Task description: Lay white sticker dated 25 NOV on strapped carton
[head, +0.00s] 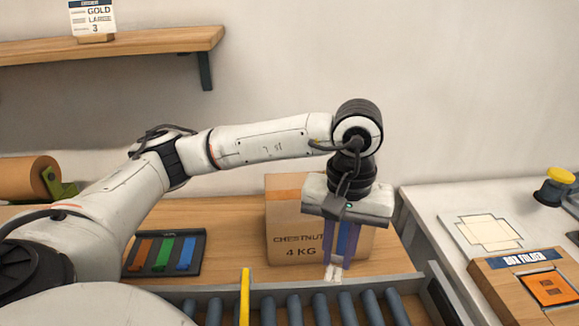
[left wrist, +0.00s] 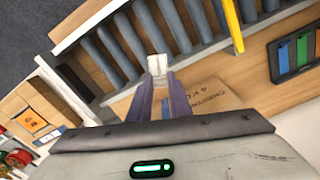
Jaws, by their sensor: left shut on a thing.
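The carton (head: 292,222) stands upright on the wooden bench, marked CHESTNUT 4 KG, with an orange band near its top. Part of it shows in the left wrist view (left wrist: 212,93). A blue strip shows between my gripper's fingers; I cannot tell surely whether it is a strap on the carton. My left gripper (head: 335,264) points down in front of the carton's right part, its purple fingers shut on a small white sticker (left wrist: 157,65). The sticker also shows at the fingertips in the head view (head: 333,273). Its print is too small to read. My right gripper is out of view.
A roller conveyor (head: 293,309) with a yellow bar (head: 245,296) runs along the front. A dark tray (head: 136,267) with orange, green and blue strips lies left of the carton. A BOX FOLDER station (head: 490,265) stands right. A shelf (head: 130,46) is upper left.

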